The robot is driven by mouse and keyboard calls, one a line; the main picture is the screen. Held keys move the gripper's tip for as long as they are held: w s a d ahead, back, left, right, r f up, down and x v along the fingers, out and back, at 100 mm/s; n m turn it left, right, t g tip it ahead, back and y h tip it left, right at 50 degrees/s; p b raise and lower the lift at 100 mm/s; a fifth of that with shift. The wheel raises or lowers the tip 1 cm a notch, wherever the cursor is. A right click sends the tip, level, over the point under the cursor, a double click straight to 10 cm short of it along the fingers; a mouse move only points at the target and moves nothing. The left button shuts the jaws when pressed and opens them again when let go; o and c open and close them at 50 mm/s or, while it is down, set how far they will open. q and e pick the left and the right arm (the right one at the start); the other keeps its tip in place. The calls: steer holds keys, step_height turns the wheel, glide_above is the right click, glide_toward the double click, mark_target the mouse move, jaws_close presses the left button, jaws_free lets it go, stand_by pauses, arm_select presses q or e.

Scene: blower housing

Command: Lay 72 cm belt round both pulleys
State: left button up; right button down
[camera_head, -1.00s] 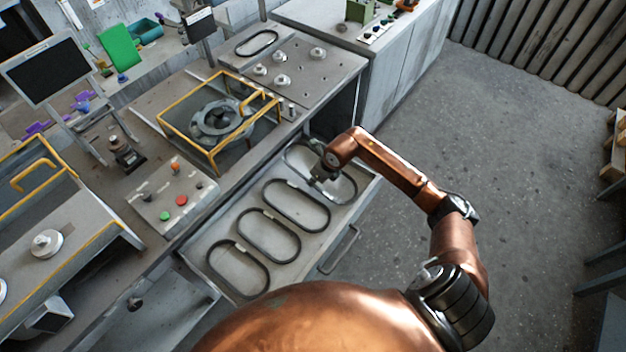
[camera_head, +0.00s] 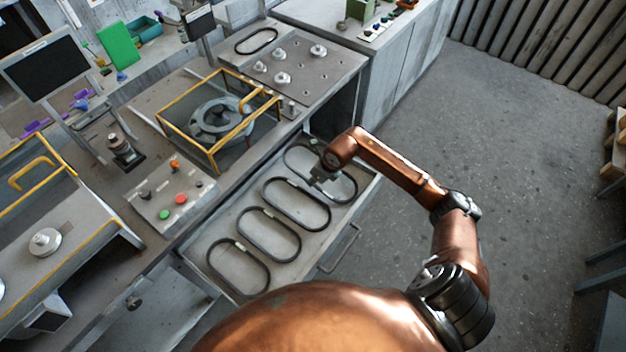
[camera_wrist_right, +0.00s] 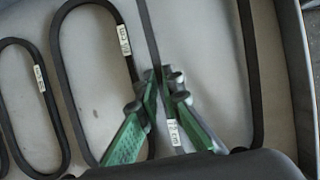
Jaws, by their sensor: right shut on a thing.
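Several black oval belts lie in the open drawer; the one farthest right (camera_head: 354,190) is under my right gripper (camera_head: 318,181). In the right wrist view my right gripper (camera_wrist_right: 160,82) is shut on a side strand of this belt (camera_wrist_right: 250,75). A white tag (camera_wrist_right: 174,132) shows between the fingers; its print is too small to read surely. The belt appears still down in the drawer. Metal pulleys (camera_head: 282,79) and (camera_head: 318,50) stand on the grey plate behind, among smaller round parts. Which pair takes the belt cannot be told. My left gripper is out of view.
Other belts (camera_head: 297,226) lie to the left in the drawer (camera_head: 190,253). A yellow-framed guard (camera_head: 190,138) around a blower housing (camera_head: 220,120) stands left of the plate. The floor at right is open.

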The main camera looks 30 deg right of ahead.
steer(key=shift+f+b, duration=0.5)
steer(key=shift+f, duration=0.45)
stand_by(0.6)
steer(key=c, duration=2)
jaws_free()
steer(key=shift+r, duration=0.1)
steer(key=shift+r, duration=0.1)
steer(key=shift+r+p, duration=2.3)
steer(key=shift+r, duration=1.45)
steer(key=shift+d+f, duration=0.1)
